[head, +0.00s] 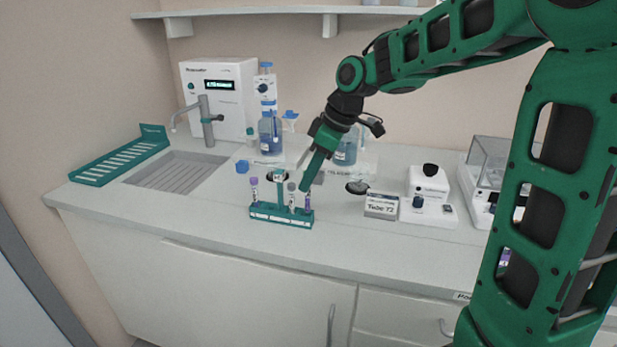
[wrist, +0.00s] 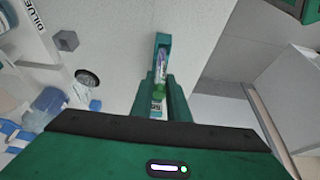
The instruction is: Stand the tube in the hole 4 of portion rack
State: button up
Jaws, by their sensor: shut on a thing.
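The portion rack (head: 268,217) is a teal stand with a white label strip on the bench, and its end shows beyond my fingers in the wrist view (wrist: 162,39). A purple-capped tube (head: 254,184) stands at its left end and a grey-capped tube (head: 291,190) stands right of the middle. My gripper (head: 305,186) points down over the right end, shut on the tube. This tube shows dark purple (head: 308,201) under the fingertips. In the wrist view a tube with purple and green parts (wrist: 161,72) lies along the line of my fingers (wrist: 162,97). Whether its foot is seated is hidden.
A white "Tube" sign (head: 381,206) and a white device (head: 428,200) stand to the right. A sink (head: 175,172) and green drying tray (head: 120,160) are at left. The bench front is clear.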

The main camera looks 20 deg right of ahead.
jog(key=shift+f, duration=1.25)
dwell(0.6)
jog(key=o, duration=0.9)
jog(key=v, duration=1)
jog(key=shift+w+d+r, duration=0.1)
jog(key=shift+r, duration=0.25)
